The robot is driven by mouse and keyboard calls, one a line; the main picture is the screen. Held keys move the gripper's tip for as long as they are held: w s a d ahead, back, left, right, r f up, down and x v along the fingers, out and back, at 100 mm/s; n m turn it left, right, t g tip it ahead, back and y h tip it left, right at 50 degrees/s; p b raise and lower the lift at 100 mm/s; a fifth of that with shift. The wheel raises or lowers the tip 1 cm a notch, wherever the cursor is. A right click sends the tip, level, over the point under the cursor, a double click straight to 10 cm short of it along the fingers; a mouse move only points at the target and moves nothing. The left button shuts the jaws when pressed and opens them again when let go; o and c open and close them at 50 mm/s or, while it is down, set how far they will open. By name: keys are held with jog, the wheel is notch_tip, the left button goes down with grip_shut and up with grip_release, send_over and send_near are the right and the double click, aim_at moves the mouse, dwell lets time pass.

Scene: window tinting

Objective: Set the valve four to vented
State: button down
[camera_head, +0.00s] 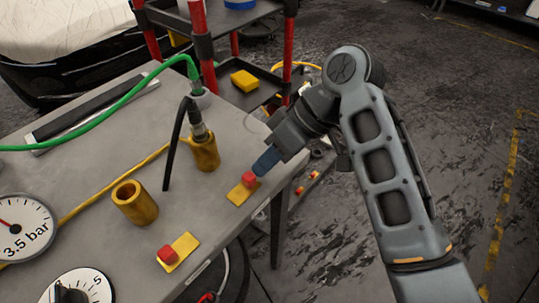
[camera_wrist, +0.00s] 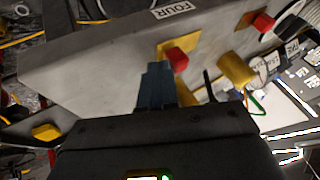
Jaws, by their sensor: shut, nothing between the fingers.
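Valve four is a red knob (camera_head: 249,179) on a yellow plate (camera_head: 238,195) at the right edge of the grey bench. In the wrist view, the red knob (camera_wrist: 179,61) is beside the fingertips, and a FOUR label (camera_wrist: 175,9) is on the bench beyond its yellow plate (camera_wrist: 185,42). My gripper (camera_head: 262,166) is shut and empty, its blue fingers just behind and right of the knob. The fingers also show in the wrist view (camera_wrist: 156,76), left of the knob. I cannot tell whether they touch it.
A second red knob (camera_head: 167,254) on a yellow plate is nearer the front. Two brass cylinders (camera_head: 135,203) (camera_head: 205,153) stand on the bench (camera_head: 105,170); the farther holds a fitting with a black hose. Gauges are at left. A red-posted shelf (camera_head: 200,45) stands behind.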

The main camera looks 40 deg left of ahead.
aim_at(248, 179)
jog(key=shift+s, duration=0.1)
jog(key=s+p, duration=0.2)
jog(key=shift+s+a+r, duration=0.1)
jog(key=shift+s+r, duration=0.05)
jog(key=shift+s, duration=0.55)
